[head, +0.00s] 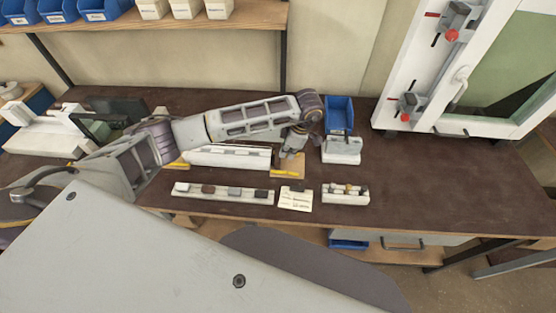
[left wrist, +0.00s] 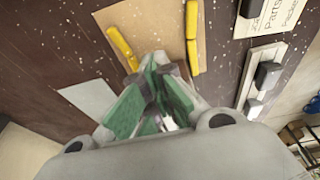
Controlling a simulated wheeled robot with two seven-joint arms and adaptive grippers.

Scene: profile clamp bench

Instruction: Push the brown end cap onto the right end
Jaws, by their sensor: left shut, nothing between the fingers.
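The white profile (head: 228,157) lies along the bench, partly behind my left arm. Its right end is near my left gripper (head: 290,154), which hides the detail there. The gripper is shut and empty; its green-padded fingers (left wrist: 152,75) show in the left wrist view over a wooden board (left wrist: 160,28). A pale strip (head: 192,192) in front of the profile carries several end caps. A brownish cap (head: 208,188) sits on its left half. A dark cap (head: 261,194) is at its right end and also shows in the left wrist view (left wrist: 268,74). My right gripper is out of view.
Yellow bars (left wrist: 192,38) (left wrist: 122,48) lie on the board. A written card (head: 296,198) and a small holder (head: 345,196) stand right of the strip. A grey device (head: 341,150) and blue bin (head: 339,113) stand behind. The bench's right side is clear.

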